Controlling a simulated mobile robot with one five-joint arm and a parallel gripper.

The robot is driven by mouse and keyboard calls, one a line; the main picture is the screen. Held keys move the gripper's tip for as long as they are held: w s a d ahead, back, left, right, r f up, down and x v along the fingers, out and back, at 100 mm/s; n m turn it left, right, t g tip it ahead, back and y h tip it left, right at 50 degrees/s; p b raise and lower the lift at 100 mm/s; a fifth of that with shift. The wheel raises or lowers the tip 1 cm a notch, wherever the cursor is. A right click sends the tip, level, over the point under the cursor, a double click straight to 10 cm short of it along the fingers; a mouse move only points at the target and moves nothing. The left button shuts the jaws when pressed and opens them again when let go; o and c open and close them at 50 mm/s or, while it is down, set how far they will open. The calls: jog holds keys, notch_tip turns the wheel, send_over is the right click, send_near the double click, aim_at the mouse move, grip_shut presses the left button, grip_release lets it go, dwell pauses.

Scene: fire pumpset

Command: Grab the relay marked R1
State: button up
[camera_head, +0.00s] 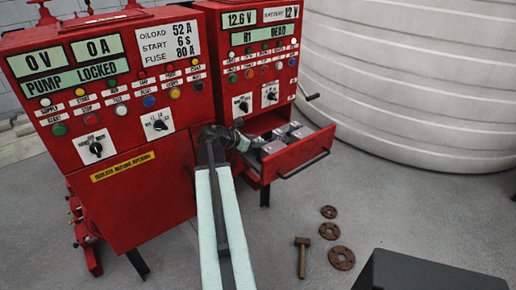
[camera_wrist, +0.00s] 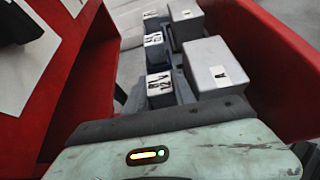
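The open red drawer (camera_head: 296,158) under the right cabinet holds several grey relay boxes; in the wrist view its red wall (camera_wrist: 268,45) runs along the right. I cannot tell which is R1.
The right cabinet's display (camera_head: 263,35) reads R1 DEAD. The left cabinet (camera_head: 120,110) stands close beside my arm. A hammer (camera_head: 303,256) and rusty discs (camera_head: 341,258) lie on the floor. A large white tank (camera_head: 410,80) stands behind the drawer on the right.

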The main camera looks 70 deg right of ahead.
grip_shut()
notch_tip(320, 180, up, 10)
jog(key=p, duration=1)
jog(key=shift+r, duration=0.2)
